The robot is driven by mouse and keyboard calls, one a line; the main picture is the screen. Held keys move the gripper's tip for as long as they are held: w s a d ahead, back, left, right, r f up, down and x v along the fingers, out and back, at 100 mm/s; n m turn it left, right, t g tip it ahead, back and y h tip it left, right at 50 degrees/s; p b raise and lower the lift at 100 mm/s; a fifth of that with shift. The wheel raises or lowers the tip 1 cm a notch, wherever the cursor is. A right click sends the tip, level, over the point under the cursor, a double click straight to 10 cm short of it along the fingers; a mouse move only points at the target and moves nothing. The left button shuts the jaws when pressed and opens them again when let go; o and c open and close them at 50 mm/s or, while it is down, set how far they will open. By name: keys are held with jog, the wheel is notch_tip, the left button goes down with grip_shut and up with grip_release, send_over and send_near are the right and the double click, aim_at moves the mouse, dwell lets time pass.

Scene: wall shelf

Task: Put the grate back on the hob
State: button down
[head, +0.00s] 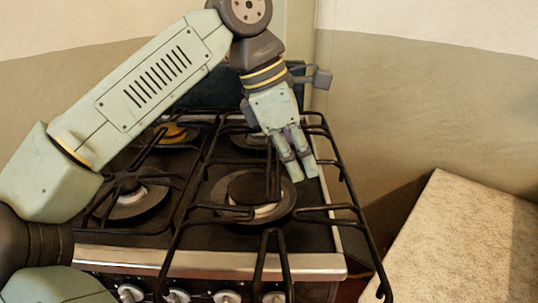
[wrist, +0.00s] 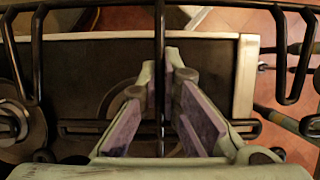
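The black metal grate (head: 351,190) is above the right half of the hob (head: 215,263), held clear of its surface. Its front feet show in front of the hob's front edge, and its right side reaches past the hob's right edge. My gripper (head: 297,172) is shut on a middle cross bar of the grate, with the fingers pointing down on either side of it. In the wrist view this bar (wrist: 160,45) runs between the two fingers (wrist: 160,72). The right front burner (head: 250,190) is below the grate.
Another grate (head: 112,187) covers the left burners. A row of knobs (head: 177,296) is on the front of the cooker. A pale speckled counter (head: 465,240) stands at the right, beyond a gap. The wall is close on the right.

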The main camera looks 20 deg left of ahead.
jog(key=w+a+p, duration=0.1)
jog(key=w+a, duration=0.1)
jog(key=w, duration=0.1)
jog(key=w+a+p, duration=0.1)
jog(key=w+a, duration=0.2)
jog(key=w, duration=0.1)
jog(key=w+a+f+p, duration=0.1)
jog(key=w+a, duration=0.2)
jog(key=w, duration=0.1)
jog(key=shift+w+a+p, duration=0.1)
jog(key=shift+w+p, duration=0.15)
jog(key=shift+p, duration=0.15)
jog(key=shift+f, duration=1.8)
jog(key=shift+f, duration=0.1)
jog(key=c, duration=2.2)
grip_release()
jog(key=shift+s+f, duration=0.1)
jog(key=shift+c, duration=0.2)
jog(key=o, duration=0.4)
jog(key=shift+o, duration=0.2)
jog(key=v, duration=1.2)
jog(key=shift+r, duration=0.2)
